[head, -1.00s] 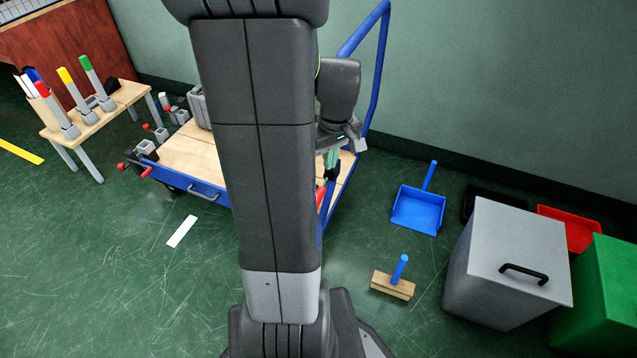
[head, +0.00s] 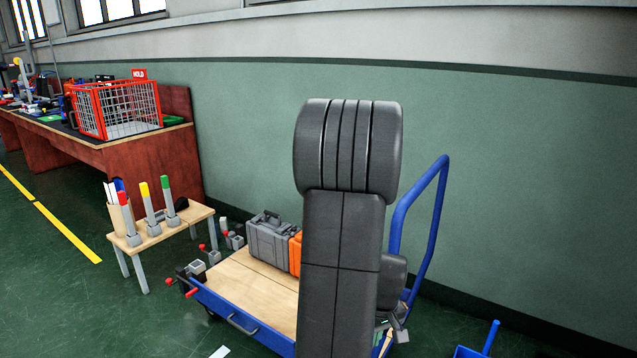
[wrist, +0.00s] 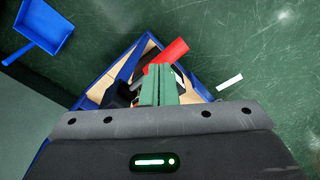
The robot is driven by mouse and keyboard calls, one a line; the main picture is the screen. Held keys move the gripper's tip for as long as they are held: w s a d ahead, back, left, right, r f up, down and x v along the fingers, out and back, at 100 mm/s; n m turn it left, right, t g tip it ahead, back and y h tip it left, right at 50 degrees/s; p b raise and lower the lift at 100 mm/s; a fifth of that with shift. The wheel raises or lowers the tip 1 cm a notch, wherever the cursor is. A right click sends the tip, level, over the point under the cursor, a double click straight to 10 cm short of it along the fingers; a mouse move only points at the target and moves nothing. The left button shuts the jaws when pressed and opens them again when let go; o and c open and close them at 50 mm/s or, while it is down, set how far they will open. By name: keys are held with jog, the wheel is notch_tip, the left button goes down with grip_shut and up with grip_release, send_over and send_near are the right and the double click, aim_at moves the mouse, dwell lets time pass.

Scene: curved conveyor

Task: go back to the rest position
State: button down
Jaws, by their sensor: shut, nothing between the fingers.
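My arm stands in front of the blue trolley (head: 236,322) in the head view and covers its right part. My gripper hangs low behind the arm there, and its fingers are hidden. In the wrist view its two green fingers (wrist: 159,75) are closed together with nothing between them. They point over the trolley (wrist: 88,95), near a red object (wrist: 173,48) and some dark items. I cannot tell the height of the fingers above the trolley bed.
A grey case (head: 268,242) and an orange case (head: 295,253) stand on the trolley. A blue dustpan (wrist: 40,28) lies beside the trolley.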

jog(key=shift+w+a+r+p, duration=0.1)
jog(key=shift+w+a+p, duration=0.25)
jog(key=shift+w, duration=0.5)
jog(key=shift+r, duration=0.35)
